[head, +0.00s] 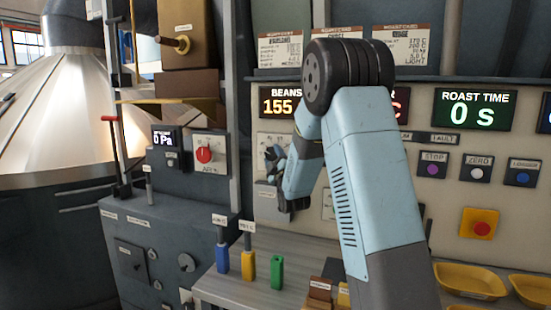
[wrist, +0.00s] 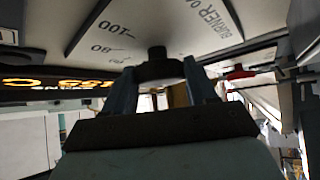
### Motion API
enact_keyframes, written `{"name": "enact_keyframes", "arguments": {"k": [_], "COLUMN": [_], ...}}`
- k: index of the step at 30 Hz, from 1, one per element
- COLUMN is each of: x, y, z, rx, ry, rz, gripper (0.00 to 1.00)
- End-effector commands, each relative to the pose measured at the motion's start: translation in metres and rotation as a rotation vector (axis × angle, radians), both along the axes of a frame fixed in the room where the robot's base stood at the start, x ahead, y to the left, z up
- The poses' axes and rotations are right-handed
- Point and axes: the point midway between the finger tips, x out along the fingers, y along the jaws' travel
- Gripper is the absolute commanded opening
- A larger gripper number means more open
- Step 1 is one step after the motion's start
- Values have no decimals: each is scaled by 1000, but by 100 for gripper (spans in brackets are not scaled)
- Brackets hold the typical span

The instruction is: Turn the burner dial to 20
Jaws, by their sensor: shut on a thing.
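The burner dial's white plate (wrist: 150,28) fills the top of the wrist view, tilted and seen from very close. It carries the word BURNER and scale marks, among them 100 and 80. The dark dial knob (wrist: 157,54) stands out from the plate. My gripper (wrist: 158,75) is shut on the knob, one finger on each side. I cannot read which mark the knob points to. In the head view my gripper (head: 274,170) is at the panel below the BEANS display, and my arm hides part of that area.
A red dial (head: 204,154) on a white plate is left of my gripper. Blue (head: 222,257), yellow (head: 248,264) and green (head: 277,271) holders stand on the bench below. The BEANS display (head: 278,102) reads 155. Buttons and a red stop knob (head: 481,228) are at the right.

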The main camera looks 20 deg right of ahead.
Motion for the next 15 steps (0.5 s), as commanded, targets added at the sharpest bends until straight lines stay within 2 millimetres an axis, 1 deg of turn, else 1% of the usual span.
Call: {"name": "enact_keyframes", "arguments": {"k": [1,6,15], "x": [0,0,0], "y": [2,3,4], "z": [-5,-6,-5], "rx": [18,65,89], "ry": [-3,-37,-55], "rz": [3,4,4], "gripper": [26,26,26]}}
